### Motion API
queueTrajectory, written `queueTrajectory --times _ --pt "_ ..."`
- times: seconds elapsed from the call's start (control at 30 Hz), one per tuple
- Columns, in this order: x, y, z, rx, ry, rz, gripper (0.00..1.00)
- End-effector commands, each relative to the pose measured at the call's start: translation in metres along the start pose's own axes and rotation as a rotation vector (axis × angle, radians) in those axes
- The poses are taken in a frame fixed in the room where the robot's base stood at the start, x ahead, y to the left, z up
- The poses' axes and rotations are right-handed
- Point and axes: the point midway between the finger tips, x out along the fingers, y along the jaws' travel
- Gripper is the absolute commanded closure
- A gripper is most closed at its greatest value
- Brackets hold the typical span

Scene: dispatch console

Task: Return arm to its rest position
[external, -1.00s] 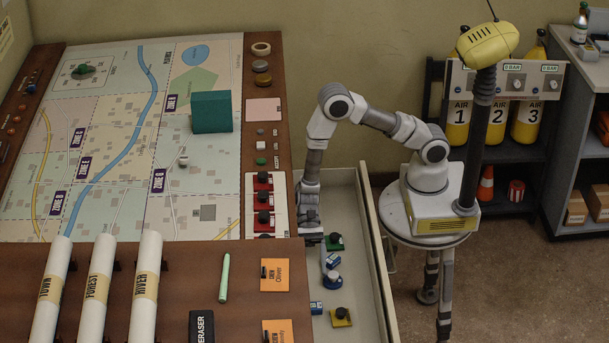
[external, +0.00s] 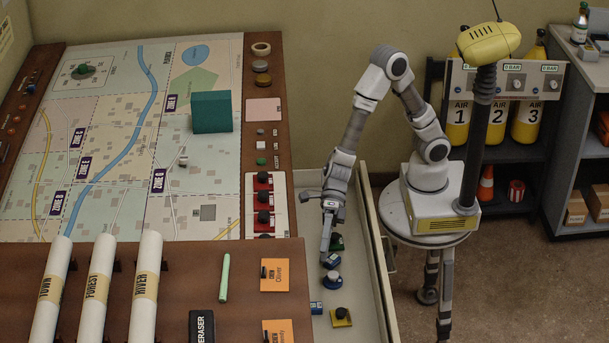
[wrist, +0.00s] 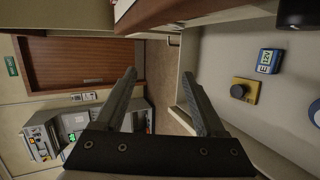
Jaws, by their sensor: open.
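My gripper (external: 326,245) hangs at the end of my arm over the open drawer (external: 365,290), to the right of the map console (external: 282,110). In the wrist view my gripper (wrist: 158,100) has its two fingers spread apart with nothing between them. In the external view its tips are close above or beside the blue pieces in the drawer; I cannot tell if they touch. My arm is bent upward at the elbow, reaching left from its base.
A teal block (external: 212,112) stands on the map. Air cylinders (external: 493,118) stand behind my base.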

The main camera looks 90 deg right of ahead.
Motion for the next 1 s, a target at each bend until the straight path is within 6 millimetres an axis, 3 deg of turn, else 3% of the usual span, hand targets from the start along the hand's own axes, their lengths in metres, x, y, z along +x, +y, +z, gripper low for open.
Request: queueTrajectory --times 0.1,0.27,0.37,0.5,0.6,0.67,0.8,0.9,1.0 --pt "-0.015 0.022 0.007 0.241 -0.107 -0.025 0.28" --pt "-0.049 0.041 0.025 0.607 -0.301 -0.026 0.28" --pt "-0.091 0.039 0.051 0.809 -0.486 -0.013 0.28" --pt "-0.17 0.024 0.086 1.033 -0.767 0.017 0.28" --pt "-0.229 0.01 0.095 1.205 -0.95 0.055 0.28" --pt "-0.263 0.001 0.093 1.317 -1.049 0.085 0.28" --pt "-0.331 -0.02 0.07 1.596 -1.236 0.169 0.28" --pt "-0.368 -0.034 0.042 1.807 -1.327 0.233 0.28" --pt "-0.39 -0.045 0.011 2.0 -1.377 0.284 0.28"
